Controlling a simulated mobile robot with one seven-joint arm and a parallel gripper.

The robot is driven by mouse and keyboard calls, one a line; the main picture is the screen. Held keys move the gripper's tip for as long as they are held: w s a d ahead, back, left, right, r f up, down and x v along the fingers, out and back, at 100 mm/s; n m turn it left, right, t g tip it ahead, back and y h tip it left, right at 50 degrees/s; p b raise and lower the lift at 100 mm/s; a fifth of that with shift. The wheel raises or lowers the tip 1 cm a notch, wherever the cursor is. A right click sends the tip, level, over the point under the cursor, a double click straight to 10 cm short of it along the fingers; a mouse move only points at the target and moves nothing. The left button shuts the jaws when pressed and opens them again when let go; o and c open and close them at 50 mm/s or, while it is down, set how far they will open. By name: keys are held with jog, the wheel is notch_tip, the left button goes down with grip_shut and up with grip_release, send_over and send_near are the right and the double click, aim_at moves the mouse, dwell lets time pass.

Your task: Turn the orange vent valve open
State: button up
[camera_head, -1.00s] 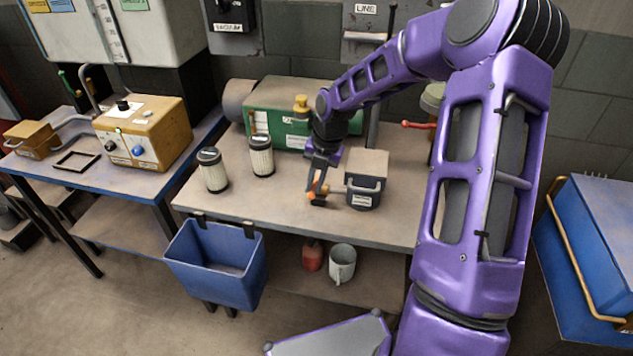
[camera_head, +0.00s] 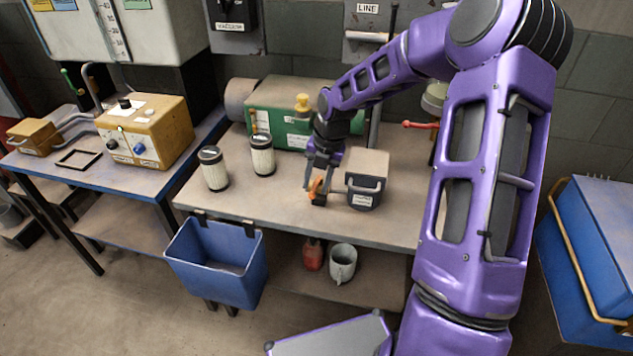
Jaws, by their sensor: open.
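The orange vent valve (camera_head: 316,187) is a small orange handle on a dark base. It stands near the front of the workbench, just left of a grey box with a handle. My gripper (camera_head: 314,182) points down from above at the orange handle, its dark fingers open. The fingers are around or right beside the handle; the view is too small to tell whether they touch it. The fingers and wrist hide part of the valve.
The grey box (camera_head: 366,178) is close on the gripper's right. Two black-capped filter cylinders (camera_head: 214,172) (camera_head: 262,158) stand to the left. A green machine (camera_head: 282,112) lies behind. A blue bin (camera_head: 218,262) hangs at the bench (camera_head: 270,208) front.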

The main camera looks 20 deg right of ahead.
notch_tip(320, 180, up, 17)
jog(key=s+d, duration=0.1)
jog(key=d, duration=0.1)
jog(key=shift+s+d, duration=0.35)
jog(key=shift+d, duration=0.05)
dwell(0.3)
